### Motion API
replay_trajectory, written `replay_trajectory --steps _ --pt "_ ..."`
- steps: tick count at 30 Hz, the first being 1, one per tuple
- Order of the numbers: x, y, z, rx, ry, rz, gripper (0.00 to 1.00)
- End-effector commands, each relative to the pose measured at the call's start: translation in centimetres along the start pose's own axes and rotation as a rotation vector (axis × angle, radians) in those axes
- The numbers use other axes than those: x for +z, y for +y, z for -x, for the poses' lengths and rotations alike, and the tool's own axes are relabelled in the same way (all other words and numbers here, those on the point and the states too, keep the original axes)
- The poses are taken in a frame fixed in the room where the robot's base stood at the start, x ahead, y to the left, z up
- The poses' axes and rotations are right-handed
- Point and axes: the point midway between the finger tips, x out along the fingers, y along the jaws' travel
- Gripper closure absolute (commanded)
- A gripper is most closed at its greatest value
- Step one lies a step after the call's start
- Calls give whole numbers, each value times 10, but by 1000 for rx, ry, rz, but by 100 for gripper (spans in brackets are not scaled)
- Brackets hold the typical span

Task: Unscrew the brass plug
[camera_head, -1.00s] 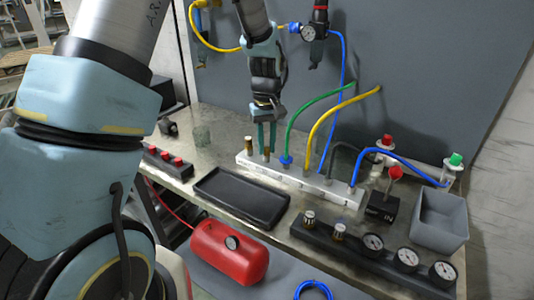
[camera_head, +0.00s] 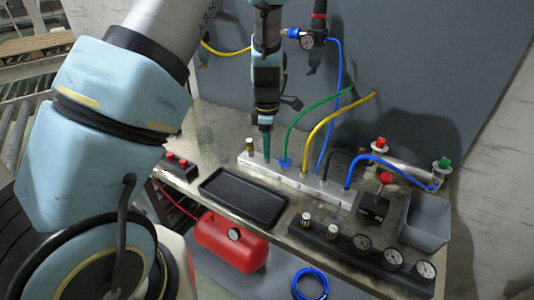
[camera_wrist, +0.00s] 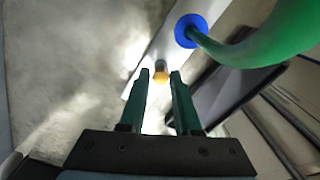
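The brass plug (camera_wrist: 161,73) sits in the pale manifold block (camera_wrist: 151,60), between my fingertips in the wrist view, with a narrow gap on each side. My gripper (camera_wrist: 160,76) has its two green fingers apart. In the head view my gripper (camera_head: 266,152) points straight down at the manifold block (camera_head: 302,180), and its fingers hide the plug there. Another brass fitting (camera_head: 249,146) stands upright on the block's left end, just left of my fingers.
A green hose (camera_head: 302,112) in a blue collar (camera_wrist: 190,30) rises close beside my gripper. A yellow hose (camera_head: 330,118) and blue hoses follow to the right. An empty black tray (camera_head: 243,197) lies in front, and a grey bin (camera_head: 425,222) stands far right.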

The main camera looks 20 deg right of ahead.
Motion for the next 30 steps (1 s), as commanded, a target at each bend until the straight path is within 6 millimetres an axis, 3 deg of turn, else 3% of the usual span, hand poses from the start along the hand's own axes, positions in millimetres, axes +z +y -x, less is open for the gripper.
replay_trajectory --steps 11,30 --pt "0 -1 -1 -2 0 -43 57" --pt "-1 -1 -2 -2 -2 -1215 57"
